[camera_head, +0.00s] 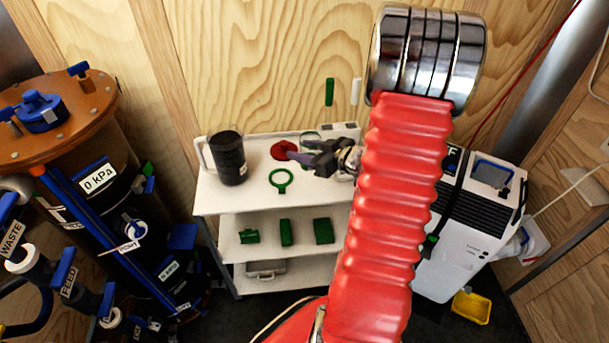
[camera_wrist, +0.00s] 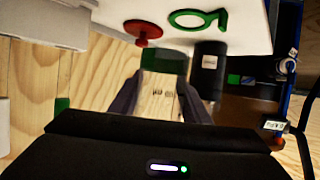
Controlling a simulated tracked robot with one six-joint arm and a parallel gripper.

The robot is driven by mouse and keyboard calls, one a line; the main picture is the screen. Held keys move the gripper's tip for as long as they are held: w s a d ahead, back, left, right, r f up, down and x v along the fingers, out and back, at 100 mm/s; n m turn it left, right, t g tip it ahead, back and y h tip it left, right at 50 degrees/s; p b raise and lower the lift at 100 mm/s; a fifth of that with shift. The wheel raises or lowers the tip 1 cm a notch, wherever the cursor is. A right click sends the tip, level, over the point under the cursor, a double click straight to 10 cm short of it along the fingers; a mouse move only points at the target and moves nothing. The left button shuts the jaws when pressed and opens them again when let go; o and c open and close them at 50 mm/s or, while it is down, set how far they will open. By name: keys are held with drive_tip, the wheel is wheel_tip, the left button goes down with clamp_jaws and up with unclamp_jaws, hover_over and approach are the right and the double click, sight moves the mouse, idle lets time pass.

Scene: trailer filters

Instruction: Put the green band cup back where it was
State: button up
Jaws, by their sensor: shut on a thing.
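The green band cup is clear, with a green band at one end (camera_wrist: 165,60). In the wrist view it sits between the two dark fingers of my gripper (camera_wrist: 160,97), and wood grain shows through its wall. In the head view its round rim (camera_head: 310,135) shows just behind my gripper (camera_head: 303,155), over the right part of the white cart's top shelf (camera_head: 245,190). My gripper is shut on the cup. My gripper hides much of the cup in the head view, and I cannot tell whether its base touches the shelf.
A black cup (camera_head: 227,158) stands at the left of the top shelf. A red round piece (camera_head: 284,150) and a green ring (camera_head: 281,180) are close to my gripper. Green blocks (camera_head: 286,232) lie on the middle shelf. A white machine (camera_head: 462,235) stands right of the cart.

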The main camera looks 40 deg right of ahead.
drive_tip(key=shift+f, duration=2)
drive_tip(key=shift+f, duration=2.1)
drive_tip(key=shift+f, duration=0.1)
drive_tip(key=o, duration=1.2)
drive_tip(key=shift+c, duration=0.2)
drive_tip(key=v, duration=1.2)
